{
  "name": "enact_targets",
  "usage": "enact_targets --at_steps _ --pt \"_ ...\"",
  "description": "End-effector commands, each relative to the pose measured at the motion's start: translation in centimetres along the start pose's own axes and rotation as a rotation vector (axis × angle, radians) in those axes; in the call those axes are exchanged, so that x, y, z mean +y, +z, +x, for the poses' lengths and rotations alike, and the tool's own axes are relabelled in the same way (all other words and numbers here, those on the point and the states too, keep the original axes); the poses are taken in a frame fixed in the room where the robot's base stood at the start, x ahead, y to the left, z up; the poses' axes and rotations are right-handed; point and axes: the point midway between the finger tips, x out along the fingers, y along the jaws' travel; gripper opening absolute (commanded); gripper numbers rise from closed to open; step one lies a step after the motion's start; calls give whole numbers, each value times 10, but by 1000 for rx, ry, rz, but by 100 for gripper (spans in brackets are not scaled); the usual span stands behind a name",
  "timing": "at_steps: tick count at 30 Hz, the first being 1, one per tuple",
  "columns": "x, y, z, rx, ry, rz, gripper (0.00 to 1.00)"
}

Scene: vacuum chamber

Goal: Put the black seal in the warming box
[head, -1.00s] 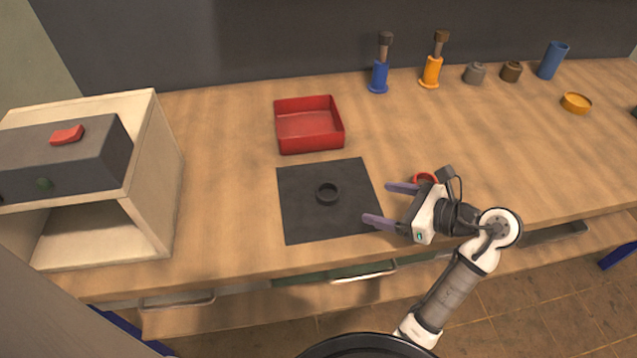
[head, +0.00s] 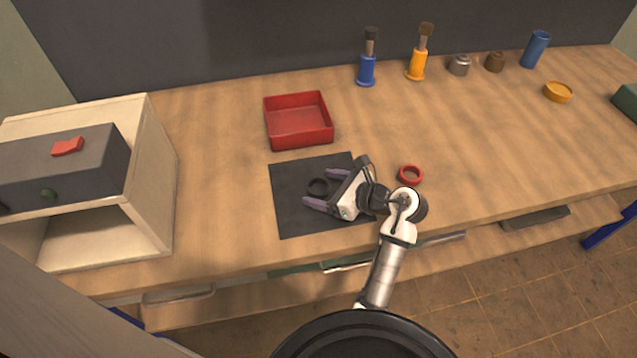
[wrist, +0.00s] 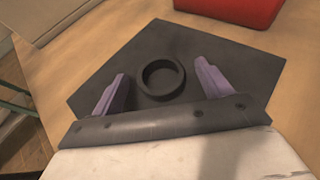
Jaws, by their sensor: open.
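The black seal (head: 318,187) is a small dark ring lying on a dark square mat (head: 292,216) on the bench. In the wrist view the seal (wrist: 146,83) lies just beyond and between the two purple fingertips. My gripper (head: 318,189) is open and empty, its fingers pointing left to either side of the seal. I cannot tell whether a finger touches it. The warming box (head: 160,165) appears to be the pale box at the left, with a dark front panel, a red switch (head: 68,147) and an open compartment below.
A red tray (head: 300,139) stands behind the mat. A red ring (head: 411,174) lies right of my gripper. A blue brush holder (head: 366,72), an orange one (head: 416,66), small pots, a blue cup (head: 535,50) and a yellow dish (head: 558,91) are at the back right. Bench between box and mat is clear.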

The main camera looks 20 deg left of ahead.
Motion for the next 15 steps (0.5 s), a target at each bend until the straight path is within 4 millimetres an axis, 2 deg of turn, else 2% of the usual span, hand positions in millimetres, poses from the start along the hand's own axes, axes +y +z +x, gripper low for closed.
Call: enact_targets --at_steps 7,15 --pt "0 0 3 -1 -1 -1 78" --pt "0 0 3 -1 -1 -1 44"
